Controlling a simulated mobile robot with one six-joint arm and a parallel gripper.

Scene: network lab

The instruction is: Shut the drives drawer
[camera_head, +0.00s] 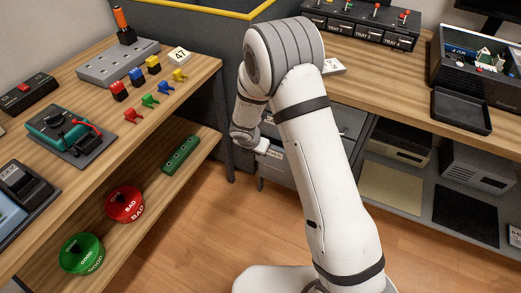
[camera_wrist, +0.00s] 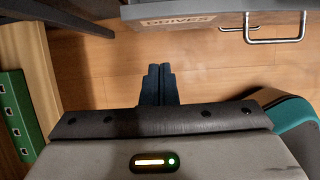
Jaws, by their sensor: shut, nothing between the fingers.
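The drives drawer has a grey front with a DRIVES label (camera_wrist: 180,21) and a metal bar handle (camera_wrist: 275,40) along the top of the wrist view. In the head view, part of its labelled front (camera_head: 274,154) shows beside my arm, under the desk. My arm hides much of it, and I cannot tell how far out it stands. My gripper (camera_wrist: 158,72) is shut and empty, with its dark fingers together over the floor. In the wrist picture the fingertips lie below and left of the handle, apart from the front. In the head view my arm hides the fingers.
A wooden bench (camera_head: 100,75) with a lower shelf stands at left, holding a green board (camera_head: 181,154), a red bin (camera_head: 125,204) and a green bin (camera_head: 82,253). A desk (camera_head: 375,70) runs along the right, with boxed equipment (camera_head: 478,165) below. Wooden floor (camera_head: 200,235) between is clear.

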